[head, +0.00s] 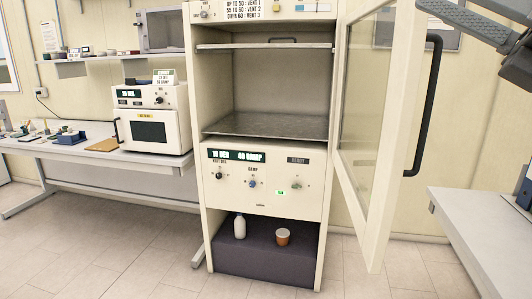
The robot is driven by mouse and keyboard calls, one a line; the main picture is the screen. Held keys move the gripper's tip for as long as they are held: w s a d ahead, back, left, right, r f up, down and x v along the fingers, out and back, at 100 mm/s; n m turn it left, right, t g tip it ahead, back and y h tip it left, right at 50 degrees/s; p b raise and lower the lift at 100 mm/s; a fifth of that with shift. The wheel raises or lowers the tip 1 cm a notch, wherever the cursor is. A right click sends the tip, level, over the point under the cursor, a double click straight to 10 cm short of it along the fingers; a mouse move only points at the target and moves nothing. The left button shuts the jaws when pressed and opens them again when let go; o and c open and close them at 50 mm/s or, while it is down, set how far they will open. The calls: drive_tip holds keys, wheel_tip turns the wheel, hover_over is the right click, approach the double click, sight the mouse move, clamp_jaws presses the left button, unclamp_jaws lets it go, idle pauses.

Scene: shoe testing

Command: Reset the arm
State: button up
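Dark grey links of my arm reach in at the top right corner, in front of the wall and to the right of the open cabinet door (378,130). My gripper itself cannot be made out in this view, so its state and anything it may hold are hidden. The tall cream cabinet (313,185) stands in the middle with its glass door swung open to the right. The control panel below has several knobs and a green lit display (237,155).
A white bottle (240,228) and a brown cup (283,237) stand on a dark block (265,262) under the panel. A small oven (155,130) stands on the left bench (75,150). A grey table (480,225) is at right. The floor between is clear.

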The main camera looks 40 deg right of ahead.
drive_tip(key=w+r+m+t+h, duration=0.25)
drive_tip(key=w+m+h, duration=0.75)
drive_tip(key=m, duration=0.7)
drive_tip(key=w+a+f+m+g+h+p, duration=0.25)
drive_tip(key=w+f+m+g, duration=0.35)
drive_tip(key=w+f+m, duration=0.35)
drive_tip(key=w+a+f+m+g+y, duration=0.1)
drive_tip(key=a+f+m+g, duration=0.25)
drive_tip(key=f, duration=0.45)
drive_tip(key=w+a+f+m+g+y, duration=0.1)
drive_tip(key=a+f+m+g+y, duration=0.15)
drive_tip(key=a+f, duration=0.4)
drive_tip(key=s+a+f+m+g+y, duration=0.1)
drive_tip(key=s+a+f+g, duration=0.2)
drive_tip(key=a+f, duration=0.2)
drive_tip(key=s+a+f+m+g+y, duration=0.1)
drive_tip(key=s+a+f+g, duration=0.3)
drive_tip(key=f, duration=0.7)
drive_tip(key=shift+a+y, duration=0.5)
drive_tip(key=shift+s+f, duration=0.1)
drive_tip(key=shift+f, duration=0.1)
